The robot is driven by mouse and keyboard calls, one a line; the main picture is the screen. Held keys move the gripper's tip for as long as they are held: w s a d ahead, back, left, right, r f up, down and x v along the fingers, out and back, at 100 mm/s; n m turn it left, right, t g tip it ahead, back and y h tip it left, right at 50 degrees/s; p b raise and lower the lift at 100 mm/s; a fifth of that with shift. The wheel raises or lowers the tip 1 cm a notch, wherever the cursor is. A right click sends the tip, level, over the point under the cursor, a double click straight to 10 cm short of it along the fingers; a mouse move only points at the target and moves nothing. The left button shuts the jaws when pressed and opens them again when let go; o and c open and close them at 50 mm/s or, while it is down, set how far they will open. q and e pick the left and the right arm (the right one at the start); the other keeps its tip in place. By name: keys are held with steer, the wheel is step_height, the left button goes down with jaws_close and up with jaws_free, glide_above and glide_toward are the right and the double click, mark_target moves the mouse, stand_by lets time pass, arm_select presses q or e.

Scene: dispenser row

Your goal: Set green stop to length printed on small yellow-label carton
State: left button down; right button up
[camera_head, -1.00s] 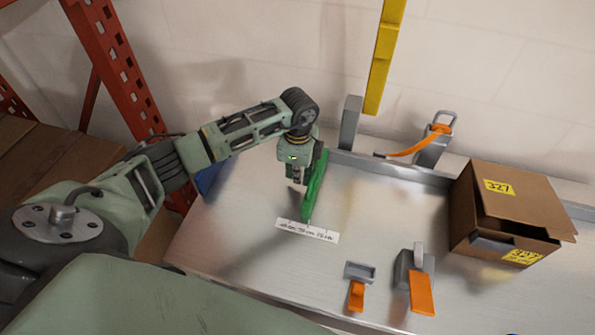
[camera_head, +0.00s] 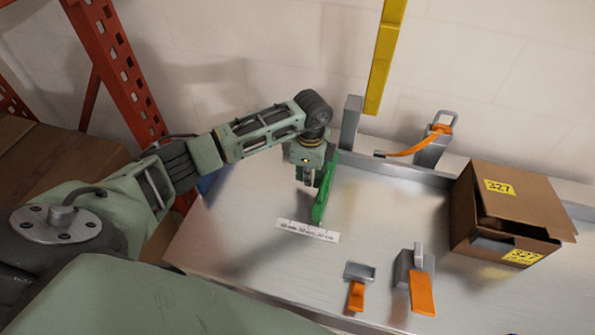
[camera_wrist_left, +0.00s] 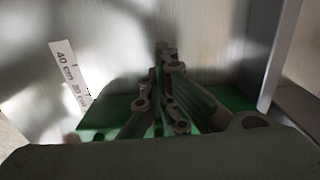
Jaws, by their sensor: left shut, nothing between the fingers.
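The green stop (camera_head: 327,187) stands as an upright plate on the metal bench, its near end at the white printed scale (camera_head: 307,231). My right gripper is not in view.
Two orange-handled metal parts, one smaller (camera_head: 357,290) and one larger (camera_head: 421,290), stand at the bench front. A yellow vertical bar (camera_head: 384,60) is behind. The bench between stop and carton is clear.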

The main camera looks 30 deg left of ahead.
arm_select(q)
steer(key=shift+w+d, duration=0.1)
steer(key=shift+d, duration=0.4)
steer(key=shift+w+d, duration=0.1)
steer(key=shift+d, duration=0.25)
steer(key=shift+s+a, duration=0.25)
steer(key=shift+a, duration=0.8)
step_height(320, 180, up, 10)
steer(key=p, duration=0.8)
steer(key=shift+p, duration=0.3)
